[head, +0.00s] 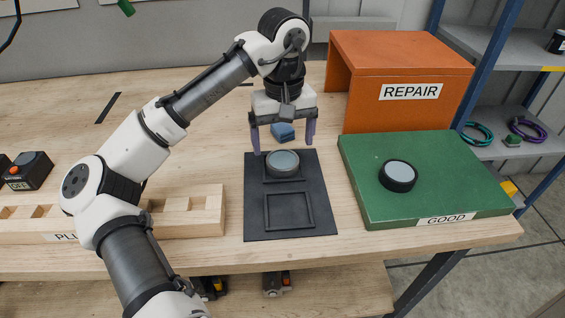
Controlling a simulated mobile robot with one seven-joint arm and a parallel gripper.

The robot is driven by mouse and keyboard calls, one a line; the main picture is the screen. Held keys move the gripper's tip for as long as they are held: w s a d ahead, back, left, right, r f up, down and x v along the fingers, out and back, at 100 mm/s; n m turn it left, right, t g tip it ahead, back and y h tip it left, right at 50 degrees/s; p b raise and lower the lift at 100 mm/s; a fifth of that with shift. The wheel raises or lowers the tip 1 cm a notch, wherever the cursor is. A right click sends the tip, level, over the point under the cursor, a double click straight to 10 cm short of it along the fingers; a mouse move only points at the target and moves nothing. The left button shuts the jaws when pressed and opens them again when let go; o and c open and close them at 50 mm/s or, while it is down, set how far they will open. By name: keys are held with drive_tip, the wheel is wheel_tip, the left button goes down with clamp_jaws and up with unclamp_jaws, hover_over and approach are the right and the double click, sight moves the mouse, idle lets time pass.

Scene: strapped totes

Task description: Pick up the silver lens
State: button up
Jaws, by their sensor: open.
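A silver-rimmed lens (283,163) with a pale blue-grey face lies flat in the upper square of a dark tray (255,215). The tray's lower square frame (289,210) is empty. A second lens (398,176) with a black rim lies on the green board marked GOOD (448,180). My gripper (283,145) points down over the far end of the tray, with its two fingers apart, one to each side of the silver lens in this view. The fingers do not appear to touch the lens. Their exact height above it is hard to tell.
A blue block (283,132) shows between the fingers, behind the lens. An orange REPAIR box (420,75) stands behind the green board. A wooden slotted rack (190,210) is left of the tray. The table at the left back is mostly clear.

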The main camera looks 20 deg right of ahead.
sight(283, 159)
wheel_tip(283, 159, down, 5)
drive_tip(key=shift+w+r+p, duration=0.1)
drive_tip(key=shift+p, duration=0.2)
drive_tip(key=c, duration=1.2)
